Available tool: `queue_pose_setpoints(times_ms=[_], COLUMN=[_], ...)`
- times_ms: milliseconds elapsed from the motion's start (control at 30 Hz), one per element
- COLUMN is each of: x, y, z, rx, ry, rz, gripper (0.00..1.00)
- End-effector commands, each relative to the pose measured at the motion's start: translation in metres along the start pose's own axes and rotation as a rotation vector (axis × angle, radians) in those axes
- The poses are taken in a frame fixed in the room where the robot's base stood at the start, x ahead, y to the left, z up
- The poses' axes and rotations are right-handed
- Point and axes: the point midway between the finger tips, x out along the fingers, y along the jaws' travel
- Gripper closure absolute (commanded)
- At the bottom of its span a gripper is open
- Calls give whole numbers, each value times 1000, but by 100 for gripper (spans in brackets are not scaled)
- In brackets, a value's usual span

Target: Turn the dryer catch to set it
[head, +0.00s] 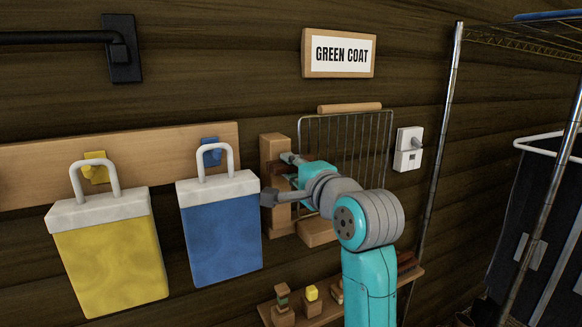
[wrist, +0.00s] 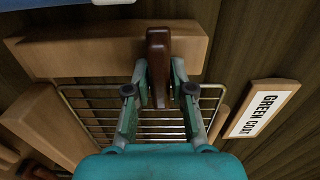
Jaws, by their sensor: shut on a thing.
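The dryer is a wire rack (head: 358,150) with a wooden bar along its top, against the dark plank wall; its grid also shows in the wrist view (wrist: 95,100). A pale wooden post (head: 273,150) stands at its left side. The catch (wrist: 158,45) is a dark reddish-brown wooden piece lying across the post in the wrist view. My gripper (wrist: 158,80) is shut on the catch, with one finger on each side of it. In the head view my gripper (head: 298,163) and wrist hide most of the catch.
A blue bag (head: 220,230) and a yellow bag (head: 108,250) hang from a wooden rail left of my arm. A white wall switch (head: 408,150) and a metal shelf post (head: 440,140) are to the right. A low shelf (head: 325,314) with small items is below. A GREEN COAT sign (head: 340,54) hangs above.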

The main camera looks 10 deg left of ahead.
Motion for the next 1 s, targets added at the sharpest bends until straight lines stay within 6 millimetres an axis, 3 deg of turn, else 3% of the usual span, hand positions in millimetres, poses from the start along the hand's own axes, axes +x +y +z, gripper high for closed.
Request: queue_pose_setpoints(times_ms=[600, 633, 700, 1000], x=[0, 0, 0, 0], y=[2, 2, 2, 1], z=[0, 0, 0, 0], rx=[47, 47, 47, 44], ry=[1, 1, 1, 0], rz=[3, 3, 3, 1], gripper=[100, 75, 57, 56])
